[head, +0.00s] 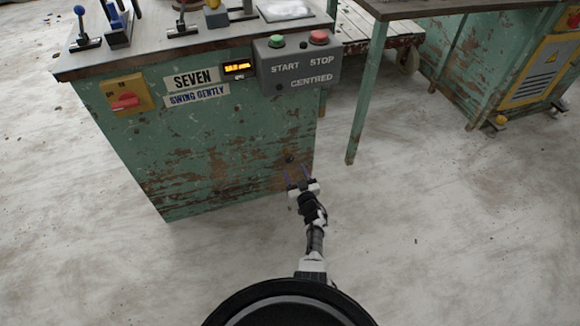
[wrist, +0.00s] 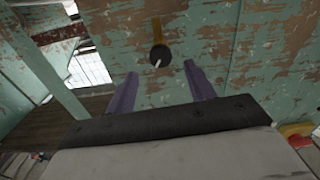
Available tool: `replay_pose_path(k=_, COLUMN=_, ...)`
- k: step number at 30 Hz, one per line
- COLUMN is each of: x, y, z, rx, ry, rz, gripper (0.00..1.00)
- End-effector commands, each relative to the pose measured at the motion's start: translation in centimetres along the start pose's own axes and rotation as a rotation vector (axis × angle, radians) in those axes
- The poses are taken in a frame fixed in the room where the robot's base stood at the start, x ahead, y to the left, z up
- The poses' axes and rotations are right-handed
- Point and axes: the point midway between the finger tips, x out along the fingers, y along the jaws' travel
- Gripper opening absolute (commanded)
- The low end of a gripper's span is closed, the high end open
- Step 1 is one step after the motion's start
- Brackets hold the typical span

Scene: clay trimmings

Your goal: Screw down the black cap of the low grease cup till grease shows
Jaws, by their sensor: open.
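The low grease cup's black cap (head: 289,158) shows small and dark, low on the green cabinet's front near its right edge. In the wrist view the cap (wrist: 160,54) is round and black, with a short pale mark on its face, against worn green paint. My gripper (head: 297,178) is open and empty in front of the cabinet, just below the cap in the head view. In the wrist view its two purple fingers (wrist: 158,80) stand apart, and the cap appears between and beyond their tips. The fingers do not appear to touch it. I see no grease around the cap.
The green cabinet (head: 215,150) carries a grey START/STOP box (head: 298,62), a red rotary switch (head: 125,102) and levers on top. A green table leg (head: 367,95) stands to the right. The pale floor (head: 450,220) at right is clear.

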Motion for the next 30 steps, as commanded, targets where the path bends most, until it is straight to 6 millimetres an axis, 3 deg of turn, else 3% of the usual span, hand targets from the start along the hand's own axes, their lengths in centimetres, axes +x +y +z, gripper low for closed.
replay_pose_path(k=3, x=2.4, y=-0.1, z=0.6, rx=-0.002, ry=0.002, rz=-0.002, gripper=0.54)
replay_pose_path(k=9, x=5.0, y=0.0, z=0.3, rx=0.0, ry=0.002, rz=0.0, gripper=0.54)
replay_pose_path(k=15, x=6.2, y=0.0, z=0.1, rx=0.001, ry=0.0, rz=0.0, gripper=0.54)
replay_pose_path(k=24, x=6.3, y=0.0, z=-0.1, rx=0.001, ry=0.0, rz=0.001, gripper=0.54)
replay_pose_path(k=30, x=6.3, y=0.0, z=0.0, rx=0.001, ry=0.0, rz=0.001, gripper=0.29)
